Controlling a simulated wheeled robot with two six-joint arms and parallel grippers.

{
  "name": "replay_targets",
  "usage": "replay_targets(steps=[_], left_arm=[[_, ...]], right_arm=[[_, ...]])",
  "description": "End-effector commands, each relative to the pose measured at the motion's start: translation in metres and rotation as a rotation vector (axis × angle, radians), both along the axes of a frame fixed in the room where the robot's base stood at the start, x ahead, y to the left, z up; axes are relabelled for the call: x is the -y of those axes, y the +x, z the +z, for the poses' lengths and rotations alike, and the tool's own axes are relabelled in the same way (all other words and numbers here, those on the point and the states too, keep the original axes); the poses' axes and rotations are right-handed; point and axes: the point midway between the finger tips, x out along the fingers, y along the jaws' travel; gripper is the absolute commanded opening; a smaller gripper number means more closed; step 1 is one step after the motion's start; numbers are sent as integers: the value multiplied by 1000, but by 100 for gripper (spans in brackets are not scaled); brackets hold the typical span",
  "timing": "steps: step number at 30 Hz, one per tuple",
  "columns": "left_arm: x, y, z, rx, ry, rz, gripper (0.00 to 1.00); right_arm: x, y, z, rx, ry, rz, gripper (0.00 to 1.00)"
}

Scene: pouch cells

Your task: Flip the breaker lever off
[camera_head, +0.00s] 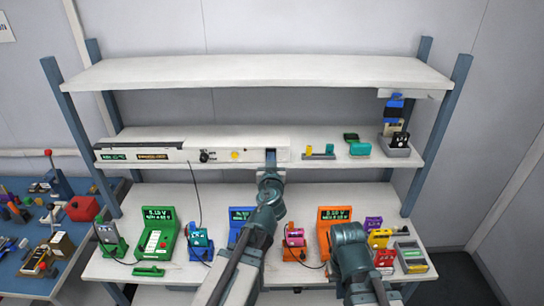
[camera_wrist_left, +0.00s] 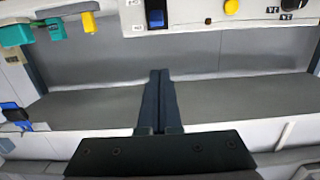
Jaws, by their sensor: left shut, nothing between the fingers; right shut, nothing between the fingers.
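The breaker lever (camera_wrist_left: 156,17) is a small blue and black rocker on the face of a long white panel (camera_wrist_left: 190,14), seen at the top of the left wrist view. In the head view the white panel (camera_head: 225,141) lies on the middle shelf; my left arm covers the breaker's place near its right end. My left gripper (camera_head: 270,162) is in front of that end. Its fingers (camera_wrist_left: 160,72) are shut and empty, pointing toward the panel, with a visible gap to the lever in the left wrist view. My right gripper (camera_head: 348,231) is low at the right, shut; its fingertips are hidden.
A black knob (camera_head: 204,156) and a yellow knob (camera_head: 235,155) are left of the breaker's place. A green meter (camera_head: 158,235) and an orange meter (camera_head: 333,216) stand on the lower shelf. Teal and yellow parts (camera_head: 358,147) sit right of the panel. The top shelf (camera_head: 260,70) is clear.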

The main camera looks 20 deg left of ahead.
Motion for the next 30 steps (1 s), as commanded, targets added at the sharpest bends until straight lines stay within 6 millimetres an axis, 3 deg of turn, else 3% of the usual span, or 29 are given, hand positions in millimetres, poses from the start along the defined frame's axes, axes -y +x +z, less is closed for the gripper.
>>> replay_targets(steps=[8, 21, 24, 30], left_arm=[[-5, 21, -3, 0, 0, 1, 0], [-29, 102, -11, -1, 0, 2, 0], [-26, 87, -32, -1, 0, 1, 0], [-23, 79, -47, 0, 0, 0, 0]], right_arm=[[0, 0, -3, 0, 0, 0, 0], [0, 0, -11, 0, 0, 2, 0], [0, 0, -32, 0, -1, 2, 0], [0, 0, -46, 0, -1, 2, 0]])
